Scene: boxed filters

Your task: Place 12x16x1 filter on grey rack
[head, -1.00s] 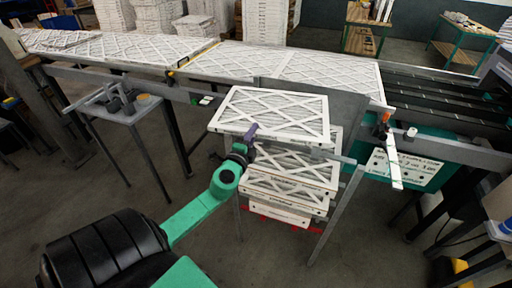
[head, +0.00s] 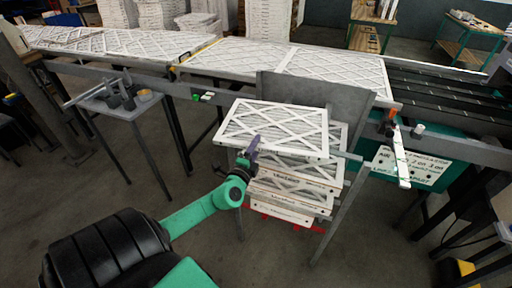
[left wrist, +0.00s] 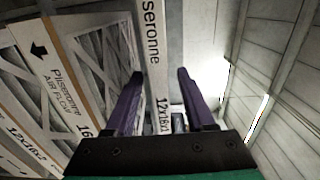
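The white 12x16x1 filter (head: 275,125) lies nearly flat, with a cross-lattice face, at the top of the grey rack (head: 338,218). Its printed edge (left wrist: 160,85) runs between my left fingers in the left wrist view and reads "12x16x1". My left gripper (head: 254,147) is at the filter's near edge. In the left wrist view its two purple fingers (left wrist: 162,78) stand apart, with gaps beside the filter edge. The filter's contact underneath is hidden. My right gripper is not in view.
Several other filters (head: 295,188) are stacked in the rack below. A long conveyor (head: 240,80) carrying filters runs behind it. A grey panel (head: 350,105) stands behind the rack. A small grey table (head: 135,105) with dark items is at left; the floor between is clear.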

